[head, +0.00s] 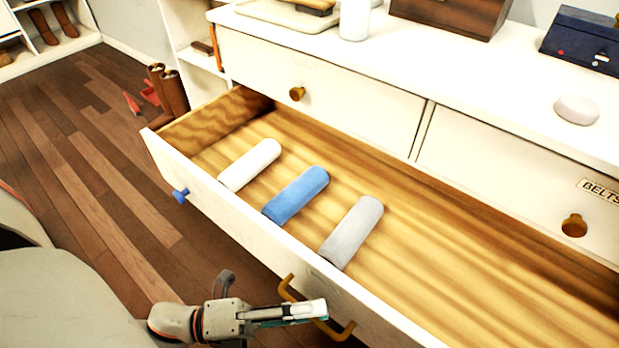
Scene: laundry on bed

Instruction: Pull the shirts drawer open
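The wide lower drawer (440,255) of the white dresser stands well open, showing its wood-grain floor. Three rolled cloths lie in it: a white roll (250,165), a blue roll (296,195) and a grey roll (352,231). Its front carries a brass bar handle (345,331) and a blue knob (181,196). No label shows on this drawer front. My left gripper (318,310) is at the bar handle, its fingers crossing over the bar and hiding the middle of it. I see the fingers edge-on, so whether they are closed around the bar is unclear. My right gripper is out of view.
Above are two closed drawers with brass knobs (297,94), the right one with a BELTS label (600,190). The dresser top holds a white cup (355,18), a dark blue box (583,42) and a pale round object (577,110). Brown boots (168,88) stand left; the wooden floor (75,170) is open.

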